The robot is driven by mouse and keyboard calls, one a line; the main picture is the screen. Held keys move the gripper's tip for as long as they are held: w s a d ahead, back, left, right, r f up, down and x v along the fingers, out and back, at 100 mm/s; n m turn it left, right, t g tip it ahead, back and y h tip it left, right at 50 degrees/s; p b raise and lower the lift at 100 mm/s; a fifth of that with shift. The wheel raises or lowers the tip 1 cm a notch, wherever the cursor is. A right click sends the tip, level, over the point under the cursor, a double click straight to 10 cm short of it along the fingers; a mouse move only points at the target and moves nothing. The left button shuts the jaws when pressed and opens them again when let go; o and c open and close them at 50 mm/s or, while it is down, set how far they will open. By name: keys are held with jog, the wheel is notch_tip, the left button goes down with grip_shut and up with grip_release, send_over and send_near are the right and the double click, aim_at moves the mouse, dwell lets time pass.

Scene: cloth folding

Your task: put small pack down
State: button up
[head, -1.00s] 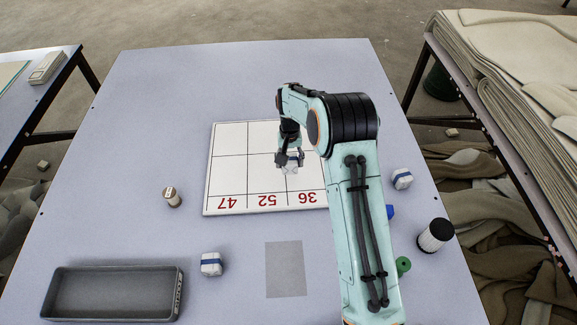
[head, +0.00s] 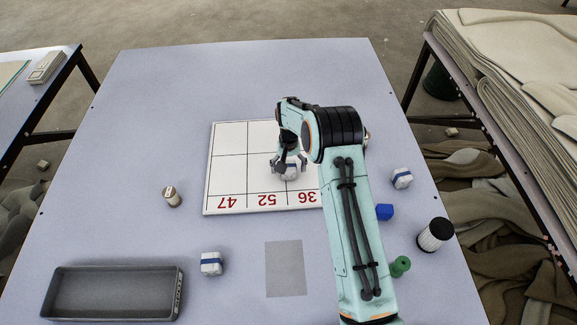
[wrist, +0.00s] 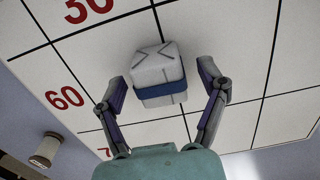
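The small white pack with a blue band (head: 291,173) sits on the white numbered board (head: 228,170), in the column marked 52 or near its line with 36; I cannot tell exactly. In the wrist view the pack (wrist: 158,75) lies between my spread fingers, with a gap on each side. My gripper (head: 289,161) is open around the pack, just above the board. The wrist view shows my gripper's two fingertips (wrist: 163,75) wide apart. The pack's lower edge is partly hard to see in the head view.
Two similar banded packs stand at the right (head: 402,178) and front (head: 211,264). A blue block (head: 385,212), green piece (head: 400,266), black-and-white cylinder (head: 435,235) and spool (head: 172,197) stand around the board. A grey tray (head: 180,290) is front left.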

notch_tip(320, 180, up, 12)
jog(key=s+d+r, duration=0.2)
jog(key=s+r, duration=0.6)
jog(key=s+d+r, duration=0.1)
jog(key=s, duration=1.2)
jog(key=s+d+r+n, duration=0.1)
jog(key=s+d, duration=0.1)
jog(key=s, duration=1.2)
jog(key=shift+s+r+y, duration=0.2)
jog(key=shift+r+y, duration=0.1)
jog(key=shift+y, duration=0.1)
